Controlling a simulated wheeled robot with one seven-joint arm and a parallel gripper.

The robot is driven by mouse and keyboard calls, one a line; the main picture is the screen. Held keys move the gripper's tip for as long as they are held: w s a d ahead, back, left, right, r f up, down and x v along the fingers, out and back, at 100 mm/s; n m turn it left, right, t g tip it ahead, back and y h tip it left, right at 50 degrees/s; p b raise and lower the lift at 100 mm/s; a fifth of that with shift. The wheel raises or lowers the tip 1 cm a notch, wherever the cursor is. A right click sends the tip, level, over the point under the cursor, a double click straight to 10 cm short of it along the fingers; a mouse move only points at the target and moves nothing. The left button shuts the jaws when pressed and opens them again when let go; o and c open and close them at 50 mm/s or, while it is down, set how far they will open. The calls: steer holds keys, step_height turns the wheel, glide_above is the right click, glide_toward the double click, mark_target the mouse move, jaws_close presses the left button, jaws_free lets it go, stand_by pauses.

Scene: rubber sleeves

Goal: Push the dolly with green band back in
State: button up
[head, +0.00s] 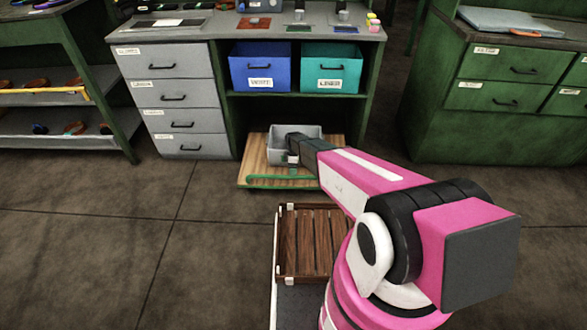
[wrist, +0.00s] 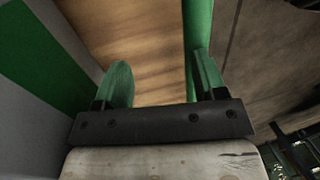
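The dolly (head: 257,165) is a low wooden board with a green band (head: 270,181) along its front edge. It sits partly under the grey workbench, its front part sticking out. A grey bin (head: 282,147) stands on it. My gripper (head: 291,160) is over the dolly's front part, beside the bin, partly hidden by my arm. In the wrist view, my gripper (wrist: 162,82) has its two green fingers apart, with bare wood of the dolly (wrist: 145,45) seen between them. The green band (wrist: 197,25) runs by the right finger; contact cannot be told.
A slatted brown crate (head: 305,245) is in front of the dolly, near my arm. Grey drawers (head: 165,97) stand left of the under-bench space. Blue (head: 260,66) and teal bins (head: 331,67) sit on the shelf above. Floor (head: 100,230) is clear at left.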

steer(key=v, duration=1.2)
stand_by(1.1)
steer(key=shift+s+r, duration=0.1)
stand_by(0.4)
steer(key=x, duration=0.4)
steer(key=s+x, duration=0.1)
steer(key=x, duration=0.4)
steer(key=s+x, duration=0.1)
steer(key=x, duration=0.3)
steer(key=shift+d, duration=0.1)
jaws_close()
